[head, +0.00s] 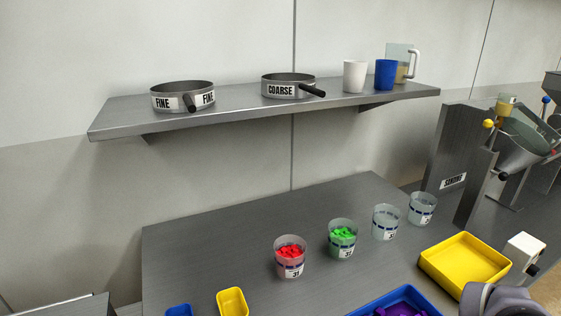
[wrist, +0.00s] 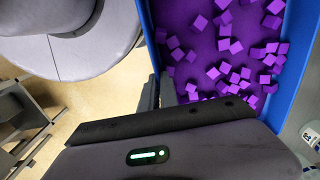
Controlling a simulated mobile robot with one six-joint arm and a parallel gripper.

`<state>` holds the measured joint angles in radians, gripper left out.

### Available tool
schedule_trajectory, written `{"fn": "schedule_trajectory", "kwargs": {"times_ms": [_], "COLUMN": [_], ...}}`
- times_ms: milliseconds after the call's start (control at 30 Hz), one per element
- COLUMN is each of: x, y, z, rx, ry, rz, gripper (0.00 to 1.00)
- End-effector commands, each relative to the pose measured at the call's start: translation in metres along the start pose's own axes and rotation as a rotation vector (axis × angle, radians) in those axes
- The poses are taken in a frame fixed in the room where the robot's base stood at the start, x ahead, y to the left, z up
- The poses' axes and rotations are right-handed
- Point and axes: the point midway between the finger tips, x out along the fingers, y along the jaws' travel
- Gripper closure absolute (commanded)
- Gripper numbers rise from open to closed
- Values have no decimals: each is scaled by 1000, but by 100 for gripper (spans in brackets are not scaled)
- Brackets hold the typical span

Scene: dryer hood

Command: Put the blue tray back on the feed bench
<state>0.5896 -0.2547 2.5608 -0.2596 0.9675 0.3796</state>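The blue tray (head: 372,304) is at the bottom edge of the head view, partly cut off, with purple cubes inside. In the wrist view its blue side wall (wrist: 147,30) and opposite wall (wrist: 298,50) show, with many loose purple cubes on a purple floor between them. My gripper (wrist: 158,92) is at the near end of the side wall. Its dark fingers look shut on that wall, though the contact is partly hidden behind the gripper body. The fingertips are not visible in the head view. Whether the tray rests on anything is hidden.
The grey bench holds several cups, one with red pieces (head: 290,257) and one with green (head: 342,239). A yellow tray (head: 465,262) and a white device (head: 522,255) stand at right. A wall shelf (head: 235,112) holds two sieves and cups. A hopper machine (head: 522,150) stands far right.

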Motion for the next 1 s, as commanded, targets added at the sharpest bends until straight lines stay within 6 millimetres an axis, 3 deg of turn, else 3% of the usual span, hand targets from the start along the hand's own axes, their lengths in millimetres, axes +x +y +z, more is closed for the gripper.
{"fn": "schedule_trajectory", "kwargs": {"times_ms": [33,100,200,367,433,600,833,1000], "x": [-14,-10,-13,-9,3,11,12,48], "y": [-10,-27,-35,-46,-59,-92,-113,-112], "z": [-6,-18,-25,-31,-42,-64,-80,-79], "rx": [-5,-6,-5,-4,-4,-3,-4,-3], "ry": [-8,-8,-6,-6,1,1,1,-1], "rz": [6,6,6,5,-1,-1,-1,1], "gripper": [100,100,100,100,100,100,100,100]}}
